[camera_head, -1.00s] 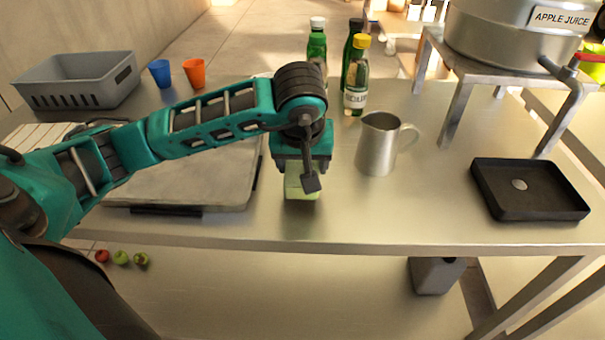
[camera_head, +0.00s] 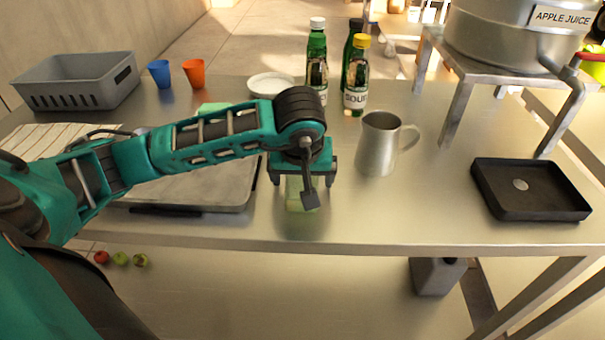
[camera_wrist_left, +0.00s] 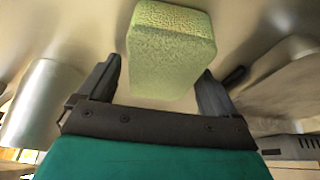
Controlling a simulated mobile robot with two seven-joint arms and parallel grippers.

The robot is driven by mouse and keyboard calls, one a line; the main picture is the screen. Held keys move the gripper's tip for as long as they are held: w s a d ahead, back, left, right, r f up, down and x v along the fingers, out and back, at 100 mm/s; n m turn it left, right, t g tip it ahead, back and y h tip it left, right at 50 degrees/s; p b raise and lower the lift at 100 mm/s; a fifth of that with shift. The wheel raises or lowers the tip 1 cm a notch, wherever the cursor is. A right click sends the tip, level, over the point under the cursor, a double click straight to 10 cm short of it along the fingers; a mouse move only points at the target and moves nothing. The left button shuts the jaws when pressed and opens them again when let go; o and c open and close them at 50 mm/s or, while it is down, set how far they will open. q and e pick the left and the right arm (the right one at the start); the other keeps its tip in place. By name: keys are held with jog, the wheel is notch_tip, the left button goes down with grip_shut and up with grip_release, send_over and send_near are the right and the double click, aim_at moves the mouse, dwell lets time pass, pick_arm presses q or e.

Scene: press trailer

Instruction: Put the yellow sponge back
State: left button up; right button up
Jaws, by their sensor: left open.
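A pale yellow-green sponge (camera_head: 294,196) stands on the steel counter near its front edge, right of the grey board. My left gripper (camera_head: 303,184) is above it, pointing down, with its fingers spread on either side. The wrist link hides part of the sponge in the head view. In the left wrist view the sponge (camera_wrist_left: 170,50) lies between and beyond the open fingers (camera_wrist_left: 160,72), with gaps at both sides. My right gripper is out of view.
A metal jug (camera_head: 377,150) stands close right of the gripper. A black tray (camera_head: 480,192) lies farther right. Bottles (camera_head: 317,62) and a white plate (camera_head: 262,86) stand behind. The grey board (camera_head: 225,190) is at left. A green item (camera_head: 212,107) is partly hidden behind my arm.

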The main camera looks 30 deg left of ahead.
pick_arm(q)
jog(key=shift+r, duration=0.2)
jog(key=p+v, duration=0.2)
jog(key=v, duration=1)
jog(key=shift+f, duration=0.1)
